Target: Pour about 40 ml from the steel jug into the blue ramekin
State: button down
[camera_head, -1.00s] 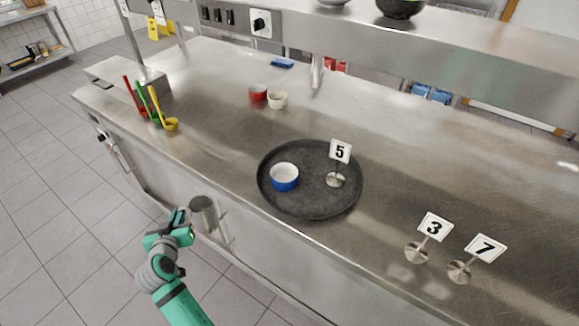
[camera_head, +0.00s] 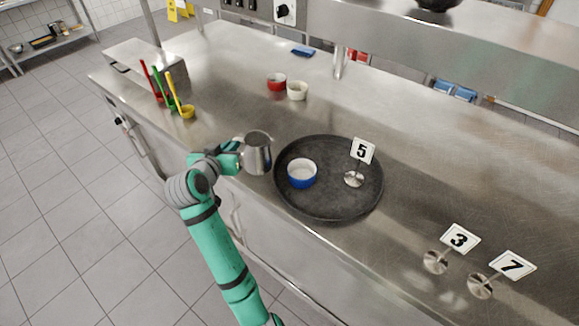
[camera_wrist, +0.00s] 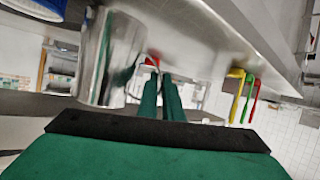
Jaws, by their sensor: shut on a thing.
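The steel jug (camera_head: 257,153) is upright beside the left rim of the round black tray. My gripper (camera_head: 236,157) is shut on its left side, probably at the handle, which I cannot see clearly. In the wrist view the jug (camera_wrist: 112,55) stands close to my gripper's fingers (camera_wrist: 160,95). The blue ramekin (camera_head: 302,174), white inside, sits on the left part of the black tray (camera_head: 335,208), a short way right of the jug. Its blue side also shows at the top left of the wrist view (camera_wrist: 40,6). The jug's contents are hidden.
A number 5 sign (camera_head: 360,156) stands on the tray right of the ramekin. A red ramekin (camera_head: 277,82) and a cream ramekin (camera_head: 297,91) stand behind. Colored ladles (camera_head: 173,98) are at the left. Signs 3 (camera_head: 455,242) and 7 (camera_head: 507,270) stand at the right front.

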jog(key=shift+w+d+r, duration=0.1)
jog(key=shift+w+d, duration=0.15)
jog(key=shift+d, duration=0.25)
jog(key=shift+w+d, duration=0.25)
jog(key=shift+d, duration=0.2)
jog(key=shift+s, duration=0.1)
jog(key=shift+r, duration=0.1)
